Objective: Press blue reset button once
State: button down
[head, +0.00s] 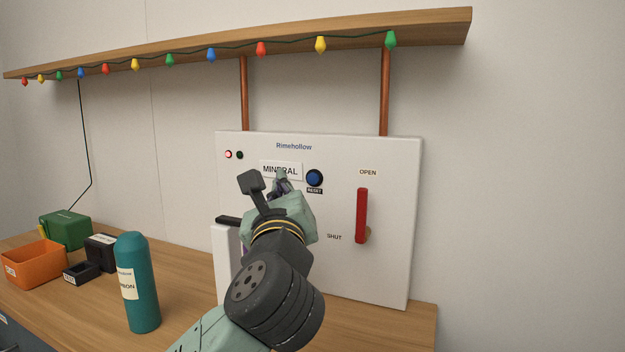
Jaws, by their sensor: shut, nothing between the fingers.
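The blue reset button (314,177) is round with a dark ring and sits on the upper middle of a white wall panel (390,270). A black RESET label (314,190) is right below it. My gripper (282,182) is shut and empty, pointing toward the panel. In the picture its fingertips are just left of the button, over the lower edge of the MINERAL label (281,169). The button is fully visible. I cannot tell how far the fingertips are from the panel.
A red lever (361,215) stands upright right of the button, between OPEN and SHUT. A red light (228,154) glows beside a dark green one (239,155). A teal bottle (137,285), an orange bin (35,266) and a green box (66,230) stand on the counter. A shelf (440,30) overhangs.

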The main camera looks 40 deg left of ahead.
jog(key=shift+w+a, duration=0.25)
jog(key=shift+w, duration=0.9)
jog(key=shift+w+a, duration=0.3)
jog(key=shift+w, duration=0.9)
jog(key=shift+w+a, duration=0.25)
jog(key=shift+w, duration=0.9)
jog(key=shift+w, duration=0.15)
jog(key=shift+w, duration=0.3)
jog(key=shift+w+a, duration=0.2)
jog(key=shift+w, duration=0.15)
jog(key=shift+s+d, duration=0.25)
jog(key=shift+s, duration=0.55)
jog(key=s, duration=0.2)
jog(key=s+d, duration=0.1)
jog(key=s, duration=0.2)
jog(key=shift+b, duration=0.35)
